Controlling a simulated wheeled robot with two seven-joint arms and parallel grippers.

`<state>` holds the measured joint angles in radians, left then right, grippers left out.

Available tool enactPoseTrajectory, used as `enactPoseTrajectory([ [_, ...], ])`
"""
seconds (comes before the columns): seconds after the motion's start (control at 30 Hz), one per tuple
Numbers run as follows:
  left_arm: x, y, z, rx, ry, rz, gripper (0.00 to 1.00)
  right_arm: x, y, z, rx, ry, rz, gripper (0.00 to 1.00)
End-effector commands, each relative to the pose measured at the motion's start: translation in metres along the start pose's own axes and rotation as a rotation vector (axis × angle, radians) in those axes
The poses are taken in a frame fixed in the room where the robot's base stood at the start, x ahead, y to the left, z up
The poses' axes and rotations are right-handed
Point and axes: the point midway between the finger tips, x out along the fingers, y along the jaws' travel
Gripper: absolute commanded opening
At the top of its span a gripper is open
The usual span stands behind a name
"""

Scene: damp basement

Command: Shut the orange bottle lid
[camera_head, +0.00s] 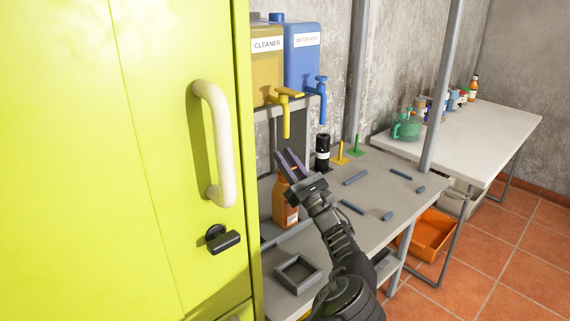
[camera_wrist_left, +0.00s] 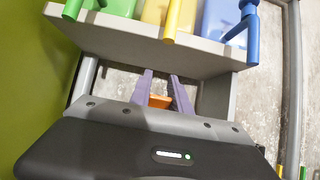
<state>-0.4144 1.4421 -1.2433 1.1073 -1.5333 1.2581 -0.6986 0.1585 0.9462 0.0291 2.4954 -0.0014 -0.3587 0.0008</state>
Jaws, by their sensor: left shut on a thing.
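The orange bottle (camera_head: 284,205) stands upright on the grey bench, close to the yellow-green cabinet. My left gripper (camera_head: 290,160) is just above it and hides its top. In the left wrist view my gripper's two purple-grey fingers (camera_wrist_left: 161,75) are shut on a small orange piece, which looks like the lid (camera_wrist_left: 160,101). Whether the lid sits on the bottle's neck or is apart from it cannot be told, because the gripper covers that spot. My right gripper is not in view.
A yellow cleaner container (camera_head: 267,75) and a blue one (camera_head: 302,55) with taps stand on a shelf above the gripper. A black bottle (camera_head: 322,153) stands behind it. A square grey tray (camera_head: 298,273) and several grey rods lie on the bench. An orange crate (camera_head: 431,235) is on the floor.

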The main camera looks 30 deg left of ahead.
Motion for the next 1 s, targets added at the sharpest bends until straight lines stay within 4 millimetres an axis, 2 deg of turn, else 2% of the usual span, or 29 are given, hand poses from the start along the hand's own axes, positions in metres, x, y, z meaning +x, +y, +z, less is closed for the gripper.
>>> enactPoseTrajectory([
  [0.27,0.000,0.000,0.000,0.000,0.000,0.000,0.00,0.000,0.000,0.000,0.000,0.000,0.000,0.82],
  [0.3,0.000,0.000,0.000,0.000,0.001,0.000,0.24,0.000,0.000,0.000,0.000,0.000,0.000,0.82],
  [0.57,0.000,0.000,0.000,0.000,0.001,0.001,0.45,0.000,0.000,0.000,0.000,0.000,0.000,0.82],
  [0.83,-0.001,0.000,0.000,0.000,0.001,0.000,0.45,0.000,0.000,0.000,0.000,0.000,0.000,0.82],
  [1.0,-0.014,0.000,-0.002,0.001,0.002,0.000,0.45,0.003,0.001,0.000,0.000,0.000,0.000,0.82],
])
